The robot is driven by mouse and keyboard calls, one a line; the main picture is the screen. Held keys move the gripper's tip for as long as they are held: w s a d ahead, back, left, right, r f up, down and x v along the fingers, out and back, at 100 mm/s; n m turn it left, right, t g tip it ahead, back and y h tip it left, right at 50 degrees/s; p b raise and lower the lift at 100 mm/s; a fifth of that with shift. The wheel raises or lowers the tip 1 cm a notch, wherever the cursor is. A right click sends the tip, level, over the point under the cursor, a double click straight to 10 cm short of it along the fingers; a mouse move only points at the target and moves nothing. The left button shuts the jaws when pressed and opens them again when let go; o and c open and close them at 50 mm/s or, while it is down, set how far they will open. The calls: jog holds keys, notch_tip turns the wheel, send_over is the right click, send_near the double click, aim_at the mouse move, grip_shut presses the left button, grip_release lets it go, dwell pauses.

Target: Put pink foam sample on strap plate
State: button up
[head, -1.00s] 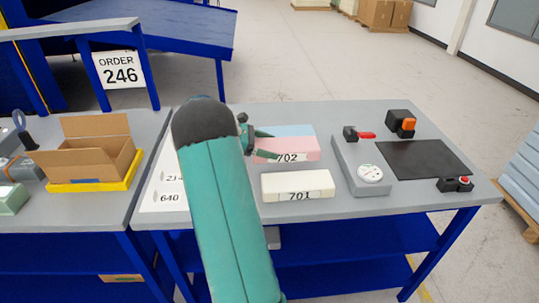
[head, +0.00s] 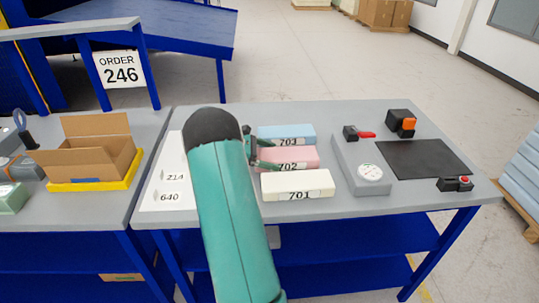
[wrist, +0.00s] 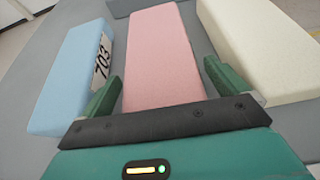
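The pink foam sample (head: 290,156), marked 702, lies flat on the grey table between the blue and cream samples. In the wrist view the pink foam (wrist: 160,45) runs lengthwise between the fingers. My gripper (wrist: 162,76) is open, with one green finger on each side of the foam's near end; I cannot tell whether they touch it. In the head view my gripper (head: 262,149) is at the foam's left end, partly hidden by my arm. A grey plate (head: 348,172) with a white dial and red lever stands to the right; I cannot tell if it is the strap plate.
The blue sample 703 (head: 287,134) lies behind the pink one and the cream sample 701 (head: 297,186) in front, with narrow gaps. A black mat (head: 423,159), an orange-and-black device (head: 401,123) and a red-button box (head: 456,184) are at the right.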

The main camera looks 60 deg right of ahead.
jog(key=shift+w+r, duration=0.15)
jog(key=shift+r, duration=0.05)
jog(key=v, duration=1.1)
jog(key=shift+w+a+r, duration=0.1)
jog(key=shift+w+a, duration=0.05)
jog(key=shift+w, duration=0.15)
jog(key=shift+w+a+r, duration=0.15)
jog(key=shift+a+r, duration=0.05)
jog(key=shift+a, duration=0.05)
jog(key=w+a+r+m+t+y, duration=0.1)
jog(key=a+r+t, duration=0.35)
jog(key=a, duration=0.75)
jog(key=a+r+m+t+y, duration=0.15)
jog(key=a+r+t, duration=0.35)
jog(key=a, duration=0.8)
jog(key=s+a+r+m+t+y, duration=0.1)
jog(key=s+a, duration=0.4)
jog(key=a, duration=0.7)
jog(key=s+a+m+t+y, duration=0.2)
jog(key=s+a+t, duration=0.4)
jog(key=a, duration=0.6)
jog(key=shift+s+a+r+m+y, duration=0.15)
jog(key=shift+a+r+m+y, duration=0.25)
jog(key=shift+y, duration=0.35)
